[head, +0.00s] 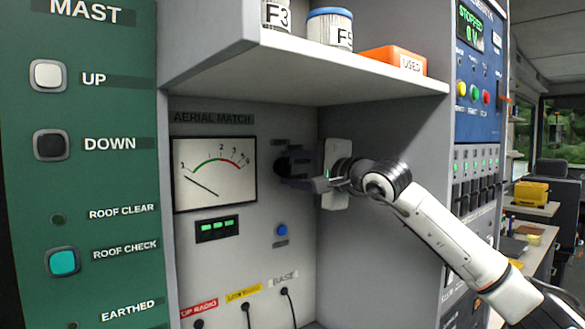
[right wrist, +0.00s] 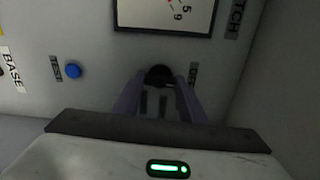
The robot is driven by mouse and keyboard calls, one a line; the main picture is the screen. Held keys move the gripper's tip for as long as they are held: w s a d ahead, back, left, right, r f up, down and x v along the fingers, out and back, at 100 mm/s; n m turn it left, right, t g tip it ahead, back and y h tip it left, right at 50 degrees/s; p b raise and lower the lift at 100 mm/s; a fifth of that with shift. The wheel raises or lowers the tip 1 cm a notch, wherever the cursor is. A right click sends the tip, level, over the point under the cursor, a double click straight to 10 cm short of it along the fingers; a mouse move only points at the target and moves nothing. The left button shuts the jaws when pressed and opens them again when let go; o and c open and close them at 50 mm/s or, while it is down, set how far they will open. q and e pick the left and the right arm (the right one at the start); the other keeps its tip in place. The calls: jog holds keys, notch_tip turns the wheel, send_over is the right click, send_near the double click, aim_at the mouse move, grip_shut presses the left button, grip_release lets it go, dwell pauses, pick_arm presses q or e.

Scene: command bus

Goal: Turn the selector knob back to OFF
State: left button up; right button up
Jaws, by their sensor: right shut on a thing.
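The selector knob (head: 293,163) is a dark round knob on the grey AERIAL MATCH panel, right of the meter. In the right wrist view the knob (right wrist: 158,76) shows as a dark cap between my fingers. My right gripper (head: 304,178) reaches in from the right and is shut on the knob. In the right wrist view my right gripper (right wrist: 160,85) has a finger on each side of it. A small label beside the knob is partly hidden by a finger. The knob's pointer direction cannot be made out. My left gripper is not in view.
The meter (head: 215,175) has its needle at the low end. A blue button (head: 282,230) sits below the knob. A shelf (head: 330,75) with canisters and an orange box (head: 393,60) overhangs the panel. Cables (head: 290,305) hang from sockets below.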

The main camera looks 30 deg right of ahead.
jog(key=shift+n, duration=0.6)
jog(key=o, duration=1.1)
jog(key=shift+c, duration=0.2)
jog(key=shift+s+f, duration=0.1)
jog(key=shift+s, duration=0.2)
jog(key=s+b, duration=0.4)
jog(key=s, duration=0.5)
jog(key=shift+s+d, duration=0.35)
